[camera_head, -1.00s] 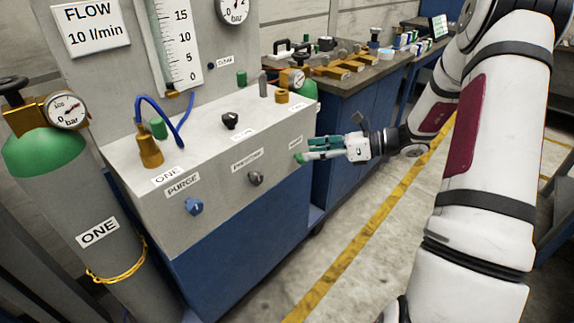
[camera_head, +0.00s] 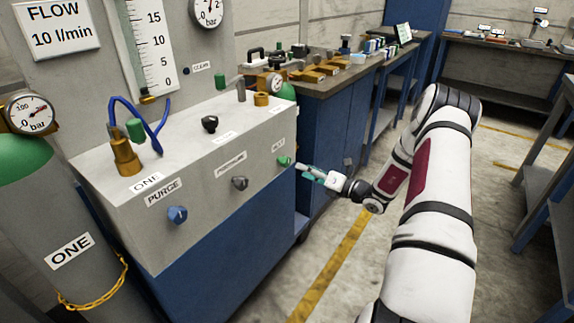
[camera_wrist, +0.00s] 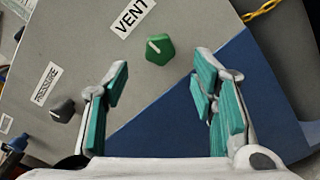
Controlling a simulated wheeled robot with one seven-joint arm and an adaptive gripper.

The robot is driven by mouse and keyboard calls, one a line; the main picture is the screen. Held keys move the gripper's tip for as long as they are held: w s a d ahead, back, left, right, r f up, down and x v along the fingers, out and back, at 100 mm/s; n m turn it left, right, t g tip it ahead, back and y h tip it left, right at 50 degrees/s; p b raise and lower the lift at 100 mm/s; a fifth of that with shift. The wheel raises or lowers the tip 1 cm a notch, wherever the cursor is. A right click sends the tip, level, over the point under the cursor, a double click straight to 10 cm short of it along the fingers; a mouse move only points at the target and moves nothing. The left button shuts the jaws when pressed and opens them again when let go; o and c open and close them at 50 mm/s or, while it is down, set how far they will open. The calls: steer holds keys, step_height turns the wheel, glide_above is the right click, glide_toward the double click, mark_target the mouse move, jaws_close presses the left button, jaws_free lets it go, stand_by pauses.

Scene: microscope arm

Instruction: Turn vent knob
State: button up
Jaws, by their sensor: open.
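The vent knob (camera_head: 284,161) is green and sits at the right end of the grey panel front in the head view. In the wrist view the green vent knob (camera_wrist: 160,49) has a white pointer line and lies just below the VENT label (camera_wrist: 133,18). My gripper (camera_head: 307,173) is just to the right of the knob in the head view. In the wrist view my gripper (camera_wrist: 160,88) is open and empty, its teal-padded fingers apart. The knob shows beyond the gap between the fingertips and is not gripped.
The dark pressure knob (camera_wrist: 63,110) is left of my gripper in the wrist view. The blue purge knob (camera_head: 177,215) is further along the panel. A side bench (camera_head: 318,88) with brass parts stands behind.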

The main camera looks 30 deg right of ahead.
mark_target(288, 163)
steer(key=b+x, duration=0.1)
steer(key=x, duration=0.6)
steer(key=shift+w+a, duration=0.1)
steer(key=shift+w, duration=0.3)
steer(key=c, duration=1.1)
